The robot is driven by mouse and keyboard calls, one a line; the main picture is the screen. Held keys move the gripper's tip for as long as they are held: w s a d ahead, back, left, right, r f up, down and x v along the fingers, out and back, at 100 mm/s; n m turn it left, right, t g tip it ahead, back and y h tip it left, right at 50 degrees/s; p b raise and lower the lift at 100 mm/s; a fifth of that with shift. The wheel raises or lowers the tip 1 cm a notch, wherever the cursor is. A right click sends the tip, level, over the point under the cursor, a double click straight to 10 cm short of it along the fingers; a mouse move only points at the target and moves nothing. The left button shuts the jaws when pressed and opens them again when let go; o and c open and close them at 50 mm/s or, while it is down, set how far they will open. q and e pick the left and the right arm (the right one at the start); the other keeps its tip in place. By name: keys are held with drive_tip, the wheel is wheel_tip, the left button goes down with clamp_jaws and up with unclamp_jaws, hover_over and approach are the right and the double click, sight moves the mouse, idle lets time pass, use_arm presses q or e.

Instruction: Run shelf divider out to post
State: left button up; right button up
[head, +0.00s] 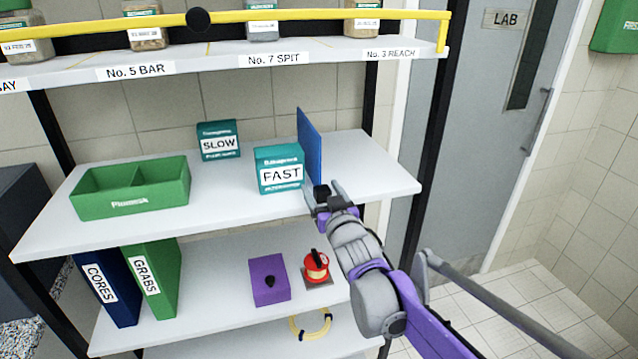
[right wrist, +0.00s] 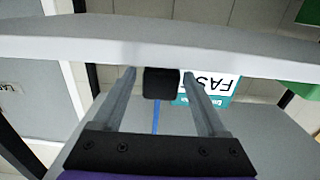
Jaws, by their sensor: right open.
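The shelf divider (head: 309,146) is a thin blue upright panel on the middle shelf, right of the teal FAST box (head: 280,170). A black knob (head: 321,191) is at its front end. My right gripper (head: 323,194) is open at the shelf's front edge, with a finger on each side of the knob. In the right wrist view the knob (right wrist: 161,83) sits between the parted fingers, with gaps at both sides, and the divider (right wrist: 156,118) shows as a thin blue strip. The black post (head: 428,140) stands at the shelf's right end. My left gripper is out of view.
Shelf (head: 375,172) is bare between divider and right end. A teal SLOW box (head: 219,140) and green tray (head: 132,188) stand left. Below are a purple box (head: 270,281) and red-topped item (head: 316,265). The upper shelf has a yellow rail (head: 300,14).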

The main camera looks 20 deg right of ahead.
drive_tip(key=shift+w, duration=1.2)
clamp_jaws()
idle(0.6)
